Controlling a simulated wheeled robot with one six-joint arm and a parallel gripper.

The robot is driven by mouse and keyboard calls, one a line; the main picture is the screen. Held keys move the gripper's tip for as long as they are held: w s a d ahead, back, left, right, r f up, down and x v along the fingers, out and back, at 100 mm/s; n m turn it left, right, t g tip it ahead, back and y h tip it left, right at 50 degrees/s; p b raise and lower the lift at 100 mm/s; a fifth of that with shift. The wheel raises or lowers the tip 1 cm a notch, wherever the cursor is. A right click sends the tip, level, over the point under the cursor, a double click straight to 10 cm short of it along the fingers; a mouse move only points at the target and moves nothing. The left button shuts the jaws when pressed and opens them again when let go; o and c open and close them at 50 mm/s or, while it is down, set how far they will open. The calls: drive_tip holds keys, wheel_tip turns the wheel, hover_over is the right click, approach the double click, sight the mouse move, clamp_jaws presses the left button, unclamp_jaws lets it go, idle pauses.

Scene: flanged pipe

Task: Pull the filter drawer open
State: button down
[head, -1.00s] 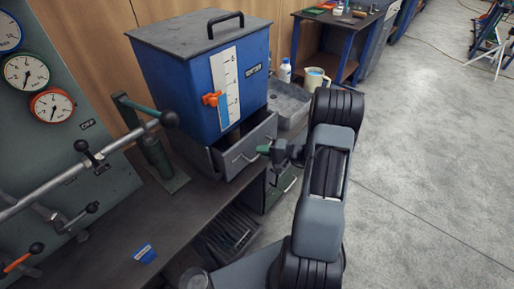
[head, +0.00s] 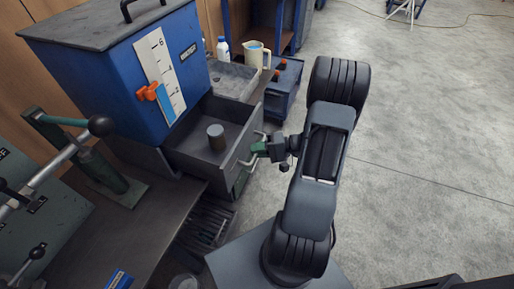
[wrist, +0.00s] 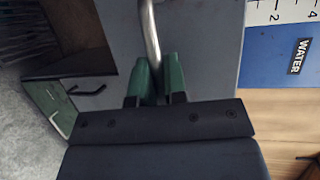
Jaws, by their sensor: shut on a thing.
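The grey filter drawer (head: 240,146) sits under the blue water tank (head: 150,75) and stands well out from its housing. A grey cylinder (head: 216,137) stands inside it. My gripper (head: 262,148) is at the drawer's front, shut on its bar handle (head: 252,160). In the wrist view my green fingers (wrist: 160,82) are closed around the metal handle (wrist: 150,30), with the grey drawer front (wrist: 200,45) behind it.
A grey tray (head: 232,80), a white bottle (head: 222,47) and a jug (head: 256,56) stand behind the drawer. A green lever pump (head: 105,170) is at left on the bench. The floor at right is clear.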

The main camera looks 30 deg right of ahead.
drive_tip(key=c, duration=1.2)
unclamp_jaws()
drive_tip(key=v, duration=1.4)
drive_tip(key=shift+w, duration=0.1)
